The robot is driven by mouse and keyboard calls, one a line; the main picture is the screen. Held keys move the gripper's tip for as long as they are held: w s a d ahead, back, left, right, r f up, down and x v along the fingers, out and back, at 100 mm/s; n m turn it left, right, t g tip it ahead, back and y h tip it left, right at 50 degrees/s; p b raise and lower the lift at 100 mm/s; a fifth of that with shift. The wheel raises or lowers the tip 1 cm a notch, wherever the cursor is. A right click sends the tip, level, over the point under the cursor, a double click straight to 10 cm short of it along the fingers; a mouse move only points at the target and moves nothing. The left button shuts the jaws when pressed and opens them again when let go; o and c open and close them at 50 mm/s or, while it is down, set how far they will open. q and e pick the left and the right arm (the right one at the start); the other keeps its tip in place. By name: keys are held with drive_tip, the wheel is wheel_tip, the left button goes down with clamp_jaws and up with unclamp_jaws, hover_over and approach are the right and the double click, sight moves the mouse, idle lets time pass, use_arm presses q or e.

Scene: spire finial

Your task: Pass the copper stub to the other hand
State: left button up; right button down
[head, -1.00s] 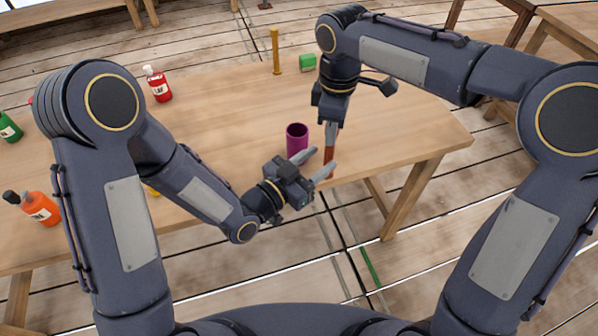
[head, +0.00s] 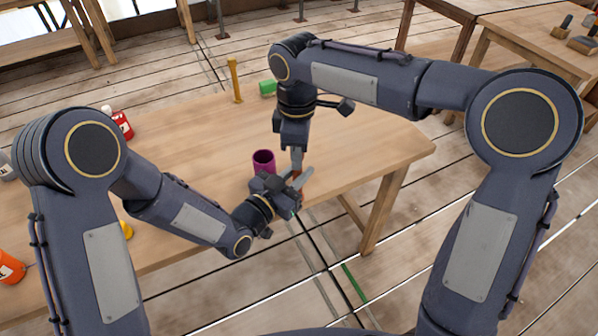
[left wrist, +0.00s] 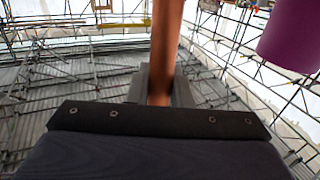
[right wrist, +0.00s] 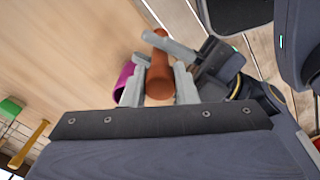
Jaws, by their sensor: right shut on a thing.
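The copper stub (right wrist: 160,70) is a reddish-brown rod. My right gripper (head: 298,165) is shut on it and holds it upright just off the table's front edge. In the head view the stub (head: 297,187) is mostly hidden by the grippers. My left gripper (head: 294,182) comes in from the left, with its fingers around the stub below the right fingers. In the left wrist view the stub (left wrist: 166,45) runs between the left fingers. They look open, though the gap to the stub is hard to judge.
A purple cup (head: 263,161) stands on the wooden table (head: 200,150) close behind the left gripper. A yellow post (head: 235,80) and a green block (head: 267,88) stand farther back. Red (head: 122,124) and orange (head: 10,268) bottles are at the left.

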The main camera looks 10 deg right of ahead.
use_arm(q)
drive_tip(key=shift+s+d, duration=0.1)
clamp_jaws()
use_arm(e)
drive_tip(key=c, duration=1.1)
unclamp_jaws()
drive_tip(key=shift+r, duration=0.1)
